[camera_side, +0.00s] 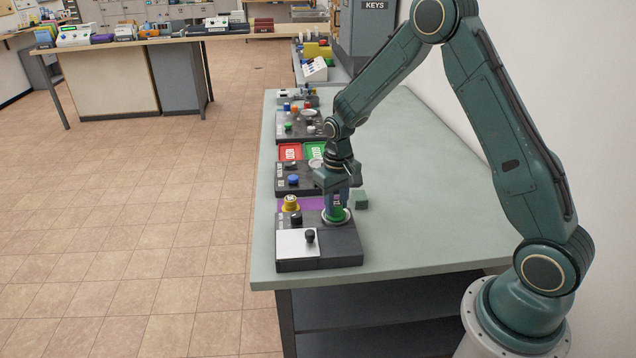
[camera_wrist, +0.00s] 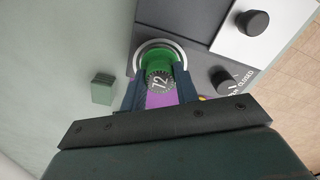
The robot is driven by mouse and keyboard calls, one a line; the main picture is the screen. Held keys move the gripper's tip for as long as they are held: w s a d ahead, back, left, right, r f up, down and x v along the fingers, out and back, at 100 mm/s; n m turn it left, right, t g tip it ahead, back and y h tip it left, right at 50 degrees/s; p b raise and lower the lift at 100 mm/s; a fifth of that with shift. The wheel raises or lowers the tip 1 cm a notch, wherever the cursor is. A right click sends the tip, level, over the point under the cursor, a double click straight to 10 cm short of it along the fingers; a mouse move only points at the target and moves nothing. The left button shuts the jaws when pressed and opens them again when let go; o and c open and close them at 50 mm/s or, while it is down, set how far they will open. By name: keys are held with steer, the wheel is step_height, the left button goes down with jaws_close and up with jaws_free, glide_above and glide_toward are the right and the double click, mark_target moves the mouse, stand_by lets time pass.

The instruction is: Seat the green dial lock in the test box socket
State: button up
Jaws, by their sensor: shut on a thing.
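The green dial lock (camera_side: 337,213) is upright between the fingers of my gripper (camera_side: 337,200), which is shut on it. In the wrist view, the lock (camera_wrist: 154,60) shows a dark dial marked 72 between the fingertips (camera_wrist: 160,84). The dark grey test box (camera_side: 345,247) stands at the near end of the bench. Its socket has a pale metal ring (camera_wrist: 141,50), which surrounds the lock's lower end in both views. How deep the lock sits in the socket is hidden.
A small green block (camera_side: 360,199) lies right of the gripper. A yellow-topped piece (camera_side: 291,202) stands by a purple area (camera_side: 312,203). The test box has a white plate with a black knob (camera_side: 310,236). More dark boxes (camera_side: 287,178) stand behind. The bench's right side is clear.

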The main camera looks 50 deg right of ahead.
steer(key=shift+f, duration=0.2)
steer(key=o, duration=1.3)
steer(key=shift+r, duration=0.15)
steer(key=shift+r, duration=2.9)
